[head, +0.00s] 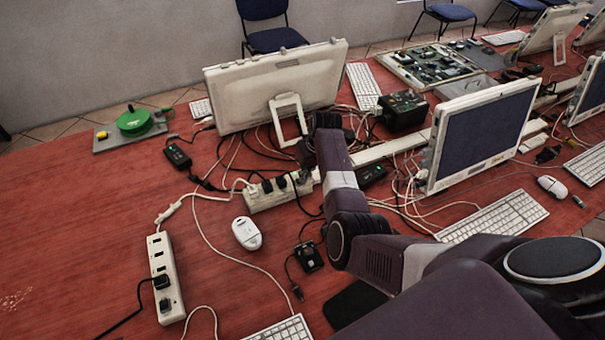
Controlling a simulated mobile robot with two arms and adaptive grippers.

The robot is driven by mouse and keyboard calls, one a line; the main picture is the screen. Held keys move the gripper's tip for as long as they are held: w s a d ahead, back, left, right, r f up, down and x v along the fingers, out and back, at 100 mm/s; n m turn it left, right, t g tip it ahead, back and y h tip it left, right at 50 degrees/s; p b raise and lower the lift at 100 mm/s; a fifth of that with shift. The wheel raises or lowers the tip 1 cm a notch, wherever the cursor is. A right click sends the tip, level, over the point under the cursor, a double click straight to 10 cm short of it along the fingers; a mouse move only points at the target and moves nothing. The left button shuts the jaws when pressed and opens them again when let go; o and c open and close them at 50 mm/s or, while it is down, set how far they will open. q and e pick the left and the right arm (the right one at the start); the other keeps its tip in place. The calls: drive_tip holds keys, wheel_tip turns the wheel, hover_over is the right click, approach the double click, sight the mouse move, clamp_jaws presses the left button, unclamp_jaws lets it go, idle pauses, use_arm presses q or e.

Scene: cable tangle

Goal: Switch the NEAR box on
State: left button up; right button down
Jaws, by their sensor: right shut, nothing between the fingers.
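I cannot tell for certain which thing is the near box. A white power strip (160,262) lies at the front left with black plugs in its near end. A second white strip (266,199), with plugs in it, lies farther back, beside my right gripper. A small black box (308,257) with a cable lies in front of that strip. Black boxes with green lights lie at the left (177,156) and behind my right arm (370,175). My right gripper (307,176) is shut and empty; its fingertips are small and partly hidden. My left gripper is out of view.
Loose cables tangle across the red table (80,240). A white mouse (246,233) lies between the strips. Monitors (283,88) (484,137), keyboards (495,217) and a larger black box (402,110) stand around my right arm. The table's left side is mostly clear.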

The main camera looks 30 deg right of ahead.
drive_tip(key=shift+s+a+f, duration=0.1)
drive_tip(key=shift+a, duration=0.15)
drive_tip(key=shift+a+p, duration=0.5)
drive_tip(key=shift+a, duration=0.05)
drive_tip(key=shift+s+a, duration=0.1)
drive_tip(key=shift+a, duration=0.25)
drive_tip(key=shift+r+p, duration=0.4)
drive_tip(key=shift+p, duration=0.15)
drive_tip(key=r+p, duration=0.2)
drive_tip(key=r, duration=0.1)
drive_tip(key=r+p, duration=0.1)
drive_tip(key=p, duration=0.1)
drive_tip(key=shift+w+a+r, duration=0.15)
drive_tip(key=shift+w+a, duration=0.05)
drive_tip(key=shift+a, duration=0.1)
drive_tip(key=b+v, duration=0.2)
drive_tip(key=v, duration=0.7)
drive_tip(key=shift+a, duration=0.5)
drive_tip(key=shift+r, duration=0.1)
